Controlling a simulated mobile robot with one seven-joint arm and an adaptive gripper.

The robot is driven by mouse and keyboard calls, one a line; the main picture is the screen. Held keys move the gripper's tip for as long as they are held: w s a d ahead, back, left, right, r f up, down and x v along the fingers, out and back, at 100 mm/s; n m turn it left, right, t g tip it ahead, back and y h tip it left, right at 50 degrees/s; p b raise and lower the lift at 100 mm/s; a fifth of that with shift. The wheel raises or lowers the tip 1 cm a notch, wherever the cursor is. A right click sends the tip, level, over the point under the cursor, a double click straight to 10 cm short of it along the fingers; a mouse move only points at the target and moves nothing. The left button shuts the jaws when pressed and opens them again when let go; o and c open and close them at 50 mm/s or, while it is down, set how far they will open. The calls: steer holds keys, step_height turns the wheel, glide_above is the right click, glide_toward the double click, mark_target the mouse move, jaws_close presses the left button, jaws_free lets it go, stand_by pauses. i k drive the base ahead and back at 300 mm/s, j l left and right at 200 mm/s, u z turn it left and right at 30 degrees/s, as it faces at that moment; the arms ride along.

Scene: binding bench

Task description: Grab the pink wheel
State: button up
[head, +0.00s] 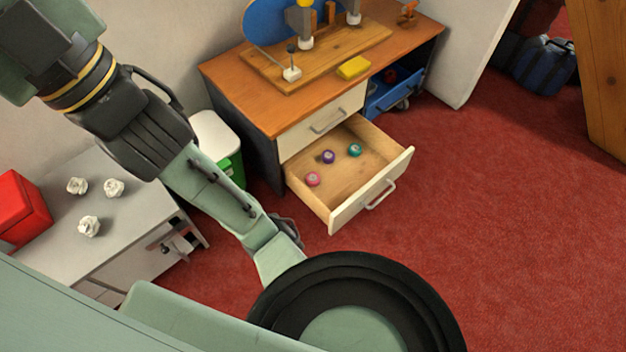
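The wheels lie apart from one another. My arm crosses the left and lower part of the head view, in front of and to the left of the drawer. I cannot make out my gripper's fingers. Nothing covers the pink wheel.
The drawer is pulled out of a wooden-topped bench (290,112) bearing a yellow block (353,68). A blue lower drawer (396,95) is also open. A green-and-white bin (222,140) stands left. White cabinet (130,226) stands lower left. Red carpet right is clear.

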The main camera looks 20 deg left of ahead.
mark_target(312, 179)
steer(key=i+l+u, duration=0.35)
steer(key=i+l, duration=0.4)
steer(key=l, duration=0.15)
steer(key=i+l+u, duration=0.15)
steer(key=l, duration=0.15)
steer(key=i+l, duration=0.1)
steer(key=l, duration=0.2)
steer(key=i+l+u, duration=0.1)
steer(key=l, duration=0.2)
steer(key=i+j+u, duration=0.15)
steer(key=i+j, duration=0.1)
steer(key=i, duration=0.05)
